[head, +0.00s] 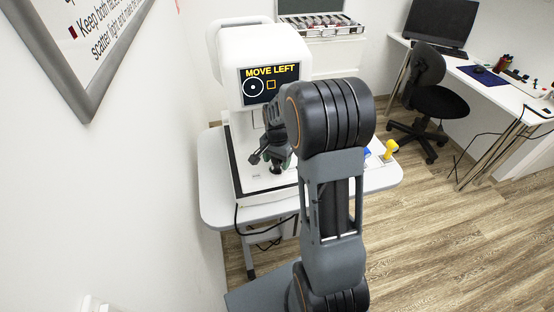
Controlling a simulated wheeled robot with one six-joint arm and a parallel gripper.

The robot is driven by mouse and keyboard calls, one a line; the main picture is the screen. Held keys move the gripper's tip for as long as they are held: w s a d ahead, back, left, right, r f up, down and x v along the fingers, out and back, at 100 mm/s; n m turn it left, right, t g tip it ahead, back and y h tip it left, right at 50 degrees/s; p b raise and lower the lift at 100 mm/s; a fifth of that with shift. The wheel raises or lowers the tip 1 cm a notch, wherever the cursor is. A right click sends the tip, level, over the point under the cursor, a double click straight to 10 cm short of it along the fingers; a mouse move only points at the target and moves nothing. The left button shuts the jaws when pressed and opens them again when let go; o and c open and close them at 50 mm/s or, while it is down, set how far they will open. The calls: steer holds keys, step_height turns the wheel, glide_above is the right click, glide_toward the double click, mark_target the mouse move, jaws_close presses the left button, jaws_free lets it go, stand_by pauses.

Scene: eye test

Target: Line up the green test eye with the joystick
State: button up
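The white eye-test machine (262,45) stands on a small white table by the wall. Its screen (268,83) reads "MOVE LEFT" in yellow. Below the words is a white ring (253,88) with a small dot at its centre, left of a yellow square outline (271,85). No green eye can be made out. My gripper (273,158) points down in front of the machine, over its base. The dark joystick (276,168) shows low between the fingers. The arm covers part of this, and I cannot tell whether the fingers grip the joystick.
The white table (213,178) carries a yellow object (391,147) at its right. A case of lenses (320,24) stands behind. At the right are a desk (515,92) with a monitor (440,22) and a black chair (435,95). The wooden floor (450,225) at the front right is clear.

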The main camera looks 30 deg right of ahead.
mark_target(270, 174)
steer(key=c, duration=0.8)
steer(key=shift+a, duration=0.15)
steer(key=shift+s+a, duration=0.2)
steer(key=shift+a, duration=0.45)
steer(key=shift+s+a, duration=0.15)
steer(key=shift+a, duration=0.55)
steer(key=o, duration=1)
steer(key=shift+o, duration=0.2)
steer(key=shift+r, duration=0.1)
